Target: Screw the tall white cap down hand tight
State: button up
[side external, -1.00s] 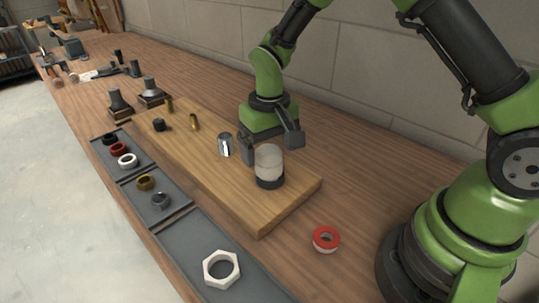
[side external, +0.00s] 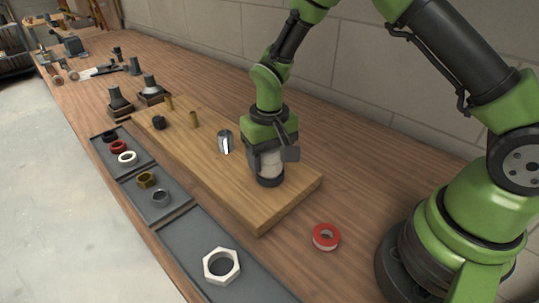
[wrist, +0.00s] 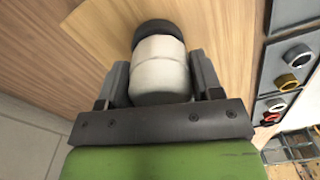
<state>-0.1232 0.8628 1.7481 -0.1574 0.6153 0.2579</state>
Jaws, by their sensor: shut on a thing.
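The tall white cap (side external: 271,160) stands upright on a black base (side external: 270,181) near the right end of the wooden board (side external: 300,190). My gripper (side external: 270,158) has come down over it from above, with a finger on each side. In the wrist view the white cap (wrist: 160,68) sits between the two fingers of my gripper (wrist: 160,85), and the black base (wrist: 158,30) shows beyond it. The gripper is shut on the cap. The threads between cap and base are hidden.
A chrome cylinder (side external: 225,141) stands on the board left of my gripper, with brass posts (side external: 194,119) and a black fitting (side external: 158,122) farther off. Grey trays (side external: 190,245) with rings and a white hex nut (side external: 221,266) lie in front. A red tape roll (side external: 326,237) lies right of the board.

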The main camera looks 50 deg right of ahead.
jog(key=m, duration=0.5)
jog(key=shift+f, duration=0.1)
jog(key=m, duration=0.4)
jog(key=shift+w+a+f, duration=0.1)
jog(key=m, duration=0.3)
jog(key=shift+m, duration=0.4)
jog(key=m, duration=0.4)
jog(key=shift+w+f+m, duration=0.1)
jog(key=shift+m, duration=0.2)
jog(key=o, duration=1.2)
jog(key=shift+r, duration=2.5)
jog(key=shift+c, duration=0.3)
